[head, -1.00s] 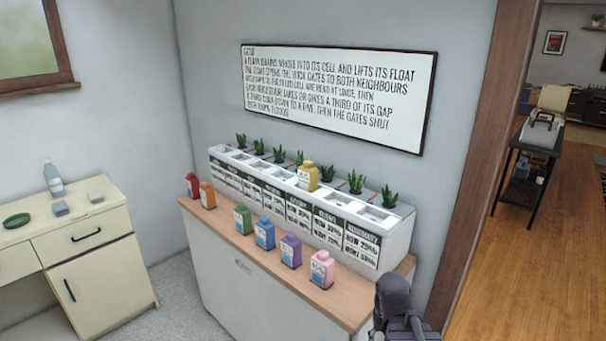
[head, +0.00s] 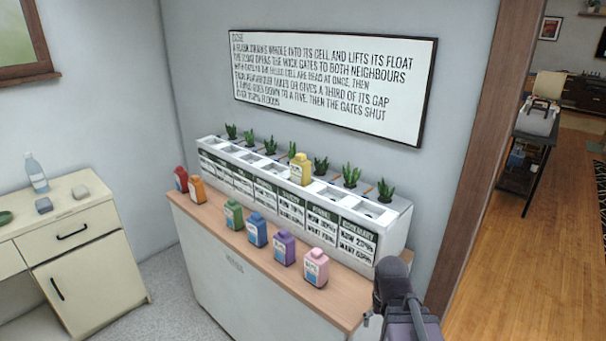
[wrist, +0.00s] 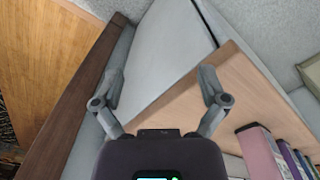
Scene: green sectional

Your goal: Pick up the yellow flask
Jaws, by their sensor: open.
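The yellow flask (head: 301,169) stands upright on top of the white planter unit (head: 398,228), in one of its cells. My gripper is at the lower right of the head view, where its fingers are hard to make out. In the wrist view my gripper (wrist: 161,88) is open and empty, its fingers spread above the counter's end. The yellow flask is not in the wrist view. My gripper is to the right of the flask and apart from it.
Red (head: 181,179), orange (head: 196,189), green (head: 233,214), blue (head: 256,230), purple (head: 284,247) and pink (head: 315,267) flasks line the wooden counter (head: 340,305). Small plants (head: 351,176) stand behind the cells. A brown door frame (head: 475,170) is at the right.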

